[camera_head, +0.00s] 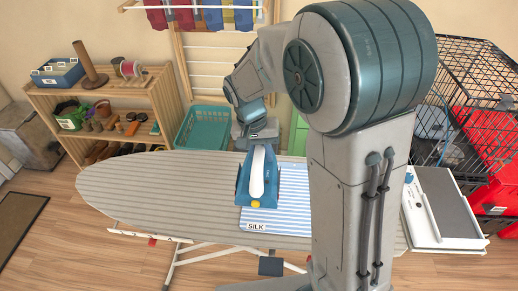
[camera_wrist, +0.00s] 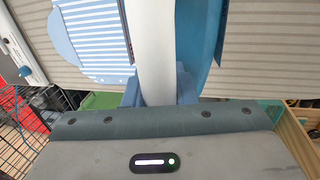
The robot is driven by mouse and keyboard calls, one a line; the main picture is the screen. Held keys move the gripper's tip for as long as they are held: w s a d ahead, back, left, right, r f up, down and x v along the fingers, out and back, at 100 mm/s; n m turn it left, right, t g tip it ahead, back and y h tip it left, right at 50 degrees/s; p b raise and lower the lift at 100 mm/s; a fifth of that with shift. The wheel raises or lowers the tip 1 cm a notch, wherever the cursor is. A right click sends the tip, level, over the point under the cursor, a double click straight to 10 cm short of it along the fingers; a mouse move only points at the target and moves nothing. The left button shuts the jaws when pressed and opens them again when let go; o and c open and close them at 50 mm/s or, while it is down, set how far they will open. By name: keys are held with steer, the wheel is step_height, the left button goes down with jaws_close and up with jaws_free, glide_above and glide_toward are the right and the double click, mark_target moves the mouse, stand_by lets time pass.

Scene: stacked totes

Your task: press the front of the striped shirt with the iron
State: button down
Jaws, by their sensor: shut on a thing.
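The striped shirt (camera_head: 290,200), blue and white, lies flat on the grey ironing board (camera_head: 150,190), with a label reading SILK at its near edge. It also shows in the wrist view (camera_wrist: 92,38). The blue iron (camera_head: 243,188) with a white handle is over the left part of the shirt, its yellow-tipped end towards the camera. I cannot tell whether its sole touches the cloth. My gripper (camera_head: 260,146) is shut on the handle; in the wrist view the white handle (camera_wrist: 153,45) runs between the fingers. My arm hides the board's right part and perhaps some shirt.
A white and grey flat stand (camera_head: 440,208) is at the board's right end, beside a wire cage (camera_head: 470,75) and a red crate (camera_head: 490,150). A green basket (camera_head: 203,128) and a wooden shelf (camera_head: 105,100) stand behind. The board's left half is clear.

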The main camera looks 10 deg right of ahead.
steer(key=s+r, duration=0.1)
steer(key=s, duration=0.1)
steer(key=s+d+r+p, duration=0.1)
steer(key=s+r, duration=0.1)
steer(key=s, duration=0.1)
steer(key=s+r+p, duration=0.1)
steer(key=s, duration=0.1)
steer(key=shift+s+d+r, duration=0.2)
steer(key=shift+s+r, duration=0.05)
steer(key=shift+s, duration=0.05)
stand_by(0.3)
